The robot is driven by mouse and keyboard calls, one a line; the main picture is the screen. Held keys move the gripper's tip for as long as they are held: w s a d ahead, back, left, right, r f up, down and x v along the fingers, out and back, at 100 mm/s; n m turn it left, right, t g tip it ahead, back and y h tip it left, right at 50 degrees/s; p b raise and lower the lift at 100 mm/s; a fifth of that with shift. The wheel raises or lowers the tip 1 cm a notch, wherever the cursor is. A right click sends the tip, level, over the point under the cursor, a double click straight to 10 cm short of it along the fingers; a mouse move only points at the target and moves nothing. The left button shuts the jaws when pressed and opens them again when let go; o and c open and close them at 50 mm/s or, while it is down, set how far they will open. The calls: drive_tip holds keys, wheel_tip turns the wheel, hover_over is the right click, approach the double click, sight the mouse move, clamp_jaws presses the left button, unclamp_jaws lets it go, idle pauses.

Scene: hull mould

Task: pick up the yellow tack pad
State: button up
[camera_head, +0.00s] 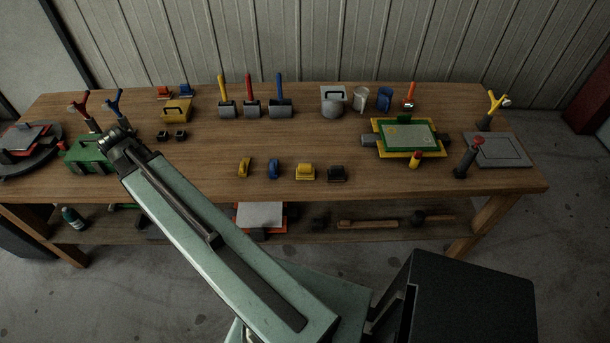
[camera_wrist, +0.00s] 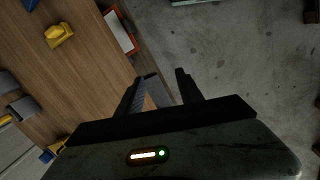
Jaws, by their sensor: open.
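The yellow tack pad (camera_head: 305,172) appears to be the low yellow block with a raised top near the front edge of the workbench. It stands between a blue item (camera_head: 273,169) and a black block (camera_head: 337,174). My gripper (camera_head: 112,138) is at the left over the bench, well to the left of the pad. In the wrist view, my gripper (camera_wrist: 162,80) is open and empty, its fingers pointing past the bench edge. A yellow item (camera_wrist: 58,35) lies on the bench there; I cannot tell surely whether it is the pad.
A smaller yellow item (camera_head: 245,167) stands left of the blue one. Rollers (camera_head: 252,108) and a grey bucket (camera_head: 333,102) stand behind. A green case (camera_head: 90,155) sits near my gripper. An orange-edged tray (camera_head: 258,216) lies on the lower shelf. The mid-bench is mostly clear.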

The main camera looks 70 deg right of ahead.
drive_tip(key=s+d+f+g+b, duration=0.1)
drive_tip(key=s+d, duration=0.6)
drive_tip(key=d, duration=0.2)
drive_tip(key=s+d+f+n+b, duration=0.1)
drive_tip(key=s+d, duration=0.6)
drive_tip(key=d, duration=0.3)
drive_tip(key=s+d+n+g+b, duration=0.1)
drive_tip(key=s+d, duration=0.7)
drive_tip(key=d, duration=0.1)
drive_tip(key=shift+d+f+g, duration=0.3)
drive_tip(key=shift+d+f, duration=0.05)
drive_tip(key=shift+f, duration=0.05)
drive_tip(key=g, duration=0.1)
approach(305, 164)
drive_tip(key=x, duration=0.2)
drive_tip(key=f+b, duration=0.2)
drive_tip(key=s+f+b, duration=0.1)
drive_tip(key=shift+d+n, duration=0.3)
drive_tip(key=shift+d, duration=0.05)
drive_tip(key=b+x, duration=0.5)
drive_tip(key=shift+s+a+f, duration=0.1)
drive_tip(key=shift+a+f, duration=0.05)
drive_tip(key=shift+a, duration=0.15)
clamp_jaws()
